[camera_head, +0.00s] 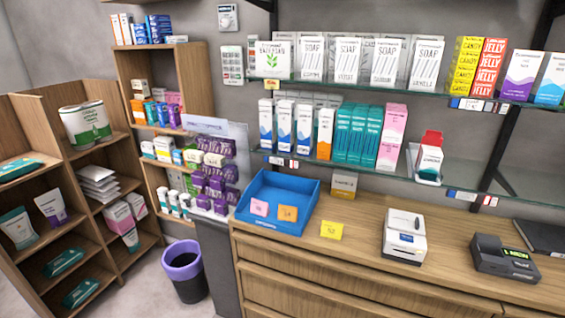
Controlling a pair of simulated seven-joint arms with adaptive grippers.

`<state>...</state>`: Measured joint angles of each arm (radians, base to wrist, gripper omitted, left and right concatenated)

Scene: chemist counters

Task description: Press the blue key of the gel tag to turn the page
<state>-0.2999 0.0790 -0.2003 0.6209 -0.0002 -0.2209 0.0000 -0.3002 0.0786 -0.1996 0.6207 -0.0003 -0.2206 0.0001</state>
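Several small shelf tags sit on the glass shelf edges. One tag (479,105) is on the upper shelf edge below the candy boxes and the purple wave box. Another tag (278,161) is on the lower shelf edge at the left, below the blue and orange wave boxes. A third tag (468,196) is at the lower shelf's right end. These tags show small blue and red patches. Their print is too small to read, so I cannot tell which is the gel tag. Neither gripper is in view.
A wooden counter (350,262) runs below the shelves. On it are a blue tray (248,192) with pink and orange cards, a yellow card (330,231), a white device (404,238) and a dark terminal (504,258). A bin (186,284) stands on the floor.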

